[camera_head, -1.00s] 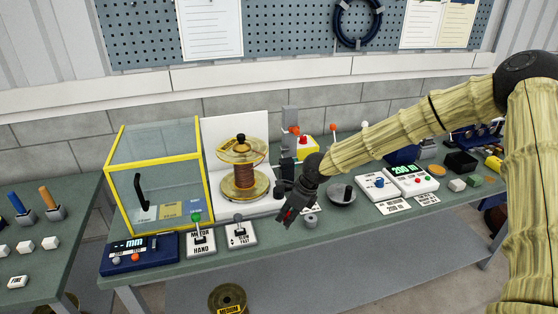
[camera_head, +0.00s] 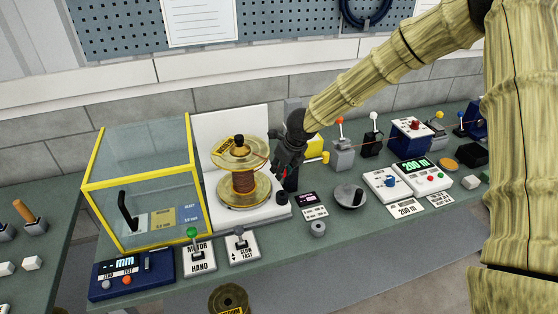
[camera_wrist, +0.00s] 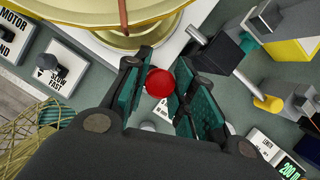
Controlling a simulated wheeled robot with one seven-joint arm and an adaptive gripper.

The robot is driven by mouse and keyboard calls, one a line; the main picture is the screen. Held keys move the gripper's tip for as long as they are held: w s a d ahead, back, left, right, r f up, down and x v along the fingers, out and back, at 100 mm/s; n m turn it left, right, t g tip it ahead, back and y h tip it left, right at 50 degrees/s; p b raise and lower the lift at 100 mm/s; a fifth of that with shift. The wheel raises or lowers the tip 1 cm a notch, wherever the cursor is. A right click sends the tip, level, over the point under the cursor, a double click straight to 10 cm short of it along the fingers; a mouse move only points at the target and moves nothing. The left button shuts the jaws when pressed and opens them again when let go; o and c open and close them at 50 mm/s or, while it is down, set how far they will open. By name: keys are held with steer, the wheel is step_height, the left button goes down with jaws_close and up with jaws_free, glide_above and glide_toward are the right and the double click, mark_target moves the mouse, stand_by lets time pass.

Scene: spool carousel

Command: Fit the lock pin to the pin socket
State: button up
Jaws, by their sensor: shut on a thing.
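My gripper (camera_head: 282,172) is shut on the lock pin, whose round red head (camera_wrist: 160,83) shows between the green finger pads in the wrist view. The pin's shaft is hidden from the wrist camera. The gripper is above the bench, just right of the spool (camera_head: 243,182) with its copper-coloured winding and clear yellowish flanges. I cannot make out the pin socket for sure. A small dark round part (camera_head: 283,198) sits at the right edge of the spool's white base, below the gripper. A grey ring with a hole (camera_head: 318,228) stands nearer the bench's front edge.
A yellow-framed clear guard box (camera_head: 150,180) stands left of the spool. Levers (camera_head: 342,155), a round grey dish (camera_head: 350,196) and a meter with a green display (camera_head: 411,172) stand to the right. Two lever switches (camera_head: 199,250) line the front edge.

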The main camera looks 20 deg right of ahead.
steer(key=shift+s+a+r, duration=0.1)
steer(key=shift+s+r, duration=0.1)
steer(key=shift+r, duration=0.05)
steer(key=shift+s+r, duration=0.35)
steer(key=shift+s, duration=0.2)
steer(key=shift+w+f, duration=0.7)
steer(key=shift+s+f+b, duration=0.4)
steer(key=shift+f+b, duration=0.15)
steer(key=shift+b, duration=0.05)
steer(key=shift+b+x, duration=0.4)
steer(key=shift+x, duration=0.5)
steer(key=shift+s+d, duration=0.15)
steer(key=shift+d, duration=0.1)
steer(key=shift+s, duration=0.1)
steer(key=shift+f, duration=0.1)
steer(key=shift+a+p, duration=0.1)
steer(key=shift+p, duration=0.35)
